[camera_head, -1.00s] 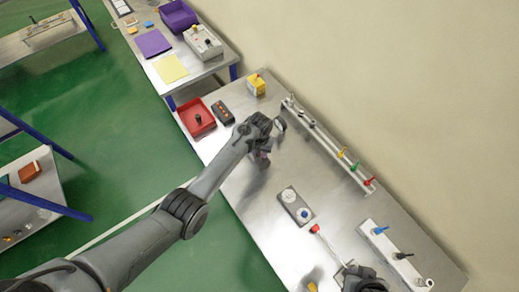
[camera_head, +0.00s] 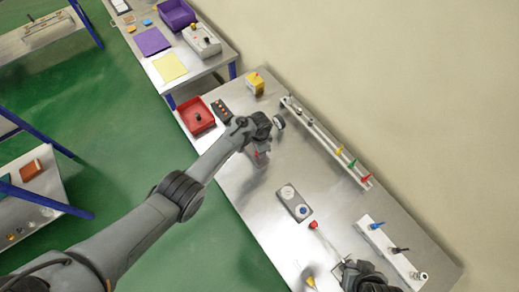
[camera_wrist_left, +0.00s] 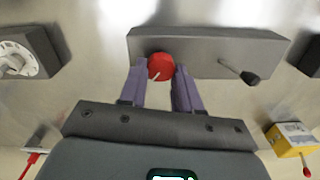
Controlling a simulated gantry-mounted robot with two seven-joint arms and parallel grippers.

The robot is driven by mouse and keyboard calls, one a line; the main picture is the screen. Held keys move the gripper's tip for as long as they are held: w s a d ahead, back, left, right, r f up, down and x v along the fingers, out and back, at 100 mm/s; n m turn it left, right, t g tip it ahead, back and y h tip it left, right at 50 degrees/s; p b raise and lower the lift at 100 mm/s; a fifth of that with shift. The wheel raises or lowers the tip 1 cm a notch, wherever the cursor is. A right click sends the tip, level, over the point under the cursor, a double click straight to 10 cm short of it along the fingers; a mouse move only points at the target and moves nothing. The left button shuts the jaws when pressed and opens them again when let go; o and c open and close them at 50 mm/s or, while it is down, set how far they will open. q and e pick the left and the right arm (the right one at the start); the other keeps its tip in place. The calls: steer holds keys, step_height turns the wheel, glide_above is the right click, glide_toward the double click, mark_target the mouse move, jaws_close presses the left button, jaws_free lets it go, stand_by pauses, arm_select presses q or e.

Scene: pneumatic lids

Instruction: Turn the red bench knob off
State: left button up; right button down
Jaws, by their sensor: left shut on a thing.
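The red knob (camera_wrist_left: 160,66) is round with a white pointer line that slants down and left in the left wrist view. It sits at one end of a grey box (camera_wrist_left: 205,45) with a black lever (camera_wrist_left: 245,74). My left gripper (camera_wrist_left: 160,76) has its two purple fingers on either side of the knob, shut on it. In the head view my left gripper (camera_head: 262,152) is over the bench, and the arm partly hides the box. My right gripper (camera_head: 348,264) is low at the right, its fingers too small to read.
A red tray (camera_head: 187,121), a dark button box (camera_head: 222,110) and a yellow box (camera_head: 255,84) stand at the bench's far end. A rail with coloured levers (camera_head: 325,142) runs along the wall side. A thin red-tipped rod (camera_head: 313,226) lies near my right gripper.

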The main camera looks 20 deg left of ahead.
arm_select(q)
steer(key=shift+m, duration=0.7)
steer(key=o, duration=1.1)
steer(key=shift+c, duration=0.2)
step_height(320, 180, up, 11)
steer(key=p, duration=0.2)
steer(key=shift+p, duration=0.4)
steer(key=shift+s+f, duration=0.1)
steer(key=shift+f, duration=0.05)
